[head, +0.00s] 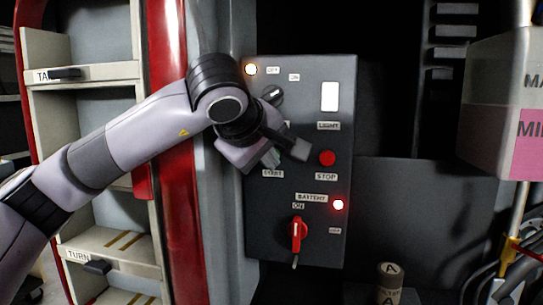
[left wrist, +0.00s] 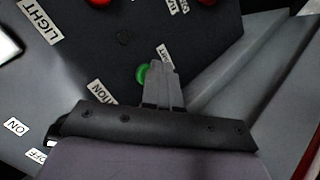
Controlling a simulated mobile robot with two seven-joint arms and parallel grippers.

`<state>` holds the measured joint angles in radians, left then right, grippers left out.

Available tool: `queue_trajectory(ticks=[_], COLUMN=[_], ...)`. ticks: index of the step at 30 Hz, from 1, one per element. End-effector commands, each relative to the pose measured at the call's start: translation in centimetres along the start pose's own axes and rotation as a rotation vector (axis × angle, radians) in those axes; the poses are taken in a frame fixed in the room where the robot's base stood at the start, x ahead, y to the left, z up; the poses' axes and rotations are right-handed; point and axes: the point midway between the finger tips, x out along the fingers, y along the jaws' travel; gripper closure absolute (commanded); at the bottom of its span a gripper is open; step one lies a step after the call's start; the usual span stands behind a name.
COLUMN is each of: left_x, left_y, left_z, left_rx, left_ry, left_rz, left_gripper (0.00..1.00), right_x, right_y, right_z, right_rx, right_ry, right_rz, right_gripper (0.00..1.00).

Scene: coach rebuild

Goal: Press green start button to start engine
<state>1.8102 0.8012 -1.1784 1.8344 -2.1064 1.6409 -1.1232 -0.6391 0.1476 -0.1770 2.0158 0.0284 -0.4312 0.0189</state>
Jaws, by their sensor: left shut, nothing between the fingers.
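The green start button (left wrist: 142,73) shows in the left wrist view, partly covered by my fingers. In the head view the left gripper (head: 271,158) is in front of the dark control panel (head: 272,225). My right gripper is not in view.
The red stop button (head: 327,158) is right of my gripper. Below are a red battery switch (head: 297,235) and a lit red lamp (head: 338,205). A rotary knob (head: 272,95) and a lit amber lamp (head: 251,70) are above. Shelves (head: 110,245) stand left.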

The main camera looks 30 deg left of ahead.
Motion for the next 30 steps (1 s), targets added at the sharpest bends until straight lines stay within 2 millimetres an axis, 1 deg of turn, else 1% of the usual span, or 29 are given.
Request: queue_trajectory(ticks=[19,30], left_x=[0.65,0.51], left_y=[0.34,0.21], left_z=[-0.34,-0.23], left_rx=[0.001,0.0], left_ry=[0.0,0.001], left_rz=[-0.001,0.0], left_gripper=[1.0,1.0], right_x=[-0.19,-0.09], right_y=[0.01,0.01], right_z=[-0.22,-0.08], right_rx=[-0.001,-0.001], right_ry=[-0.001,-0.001], right_rz=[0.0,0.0], right_gripper=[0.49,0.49])
